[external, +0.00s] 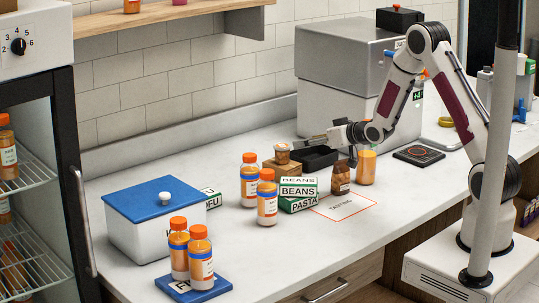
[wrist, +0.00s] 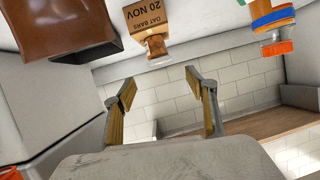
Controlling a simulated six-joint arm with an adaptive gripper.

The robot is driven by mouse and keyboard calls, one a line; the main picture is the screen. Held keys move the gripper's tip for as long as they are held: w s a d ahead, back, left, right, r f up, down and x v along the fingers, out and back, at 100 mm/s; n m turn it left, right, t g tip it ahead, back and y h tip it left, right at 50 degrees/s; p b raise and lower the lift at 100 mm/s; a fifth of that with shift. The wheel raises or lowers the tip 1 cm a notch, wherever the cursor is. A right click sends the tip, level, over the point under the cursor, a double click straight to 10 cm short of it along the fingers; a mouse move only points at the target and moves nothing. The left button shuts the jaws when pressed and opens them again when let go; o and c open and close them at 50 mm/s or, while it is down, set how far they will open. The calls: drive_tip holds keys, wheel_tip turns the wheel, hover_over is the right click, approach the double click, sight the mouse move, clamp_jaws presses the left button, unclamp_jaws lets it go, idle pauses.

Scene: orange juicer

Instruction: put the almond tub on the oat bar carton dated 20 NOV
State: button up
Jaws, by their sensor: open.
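The almond tub (external: 282,154), a small brown tub with a pale lid, sits on top of a cardboard carton (external: 281,169) at the back of the counter. In the wrist view, which is upside down, the carton (wrist: 157,14) reads OAT BARS 20 NOV and the tub (wrist: 157,46) rests upright against its top face. My gripper (external: 299,143) is open, close to the tub at its upper right. In the wrist view my gripper's fingers (wrist: 160,77) are spread and empty, with the tub beyond their tips.
BEANS and PASTA cartons (external: 298,193) and orange-capped bottles (external: 267,204) stand in front and left. The TASTING area (external: 345,207) is bare.

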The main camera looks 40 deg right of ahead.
idle(0.3)
drive_tip(key=s+d+r+g+h, duration=0.1)
drive_tip(key=s+r+g+h, duration=0.15)
drive_tip(key=s+r, duration=1.25)
drive_tip(key=s+a+g, duration=0.3)
drive_tip(key=s+g, duration=0.2)
drive_tip(key=s, duration=2.5)
drive_tip(key=shift+s+a+r+y, duration=0.15)
drive_tip(key=shift+s+r+y, duration=0.1)
drive_tip(key=shift+r+y, duration=0.15)
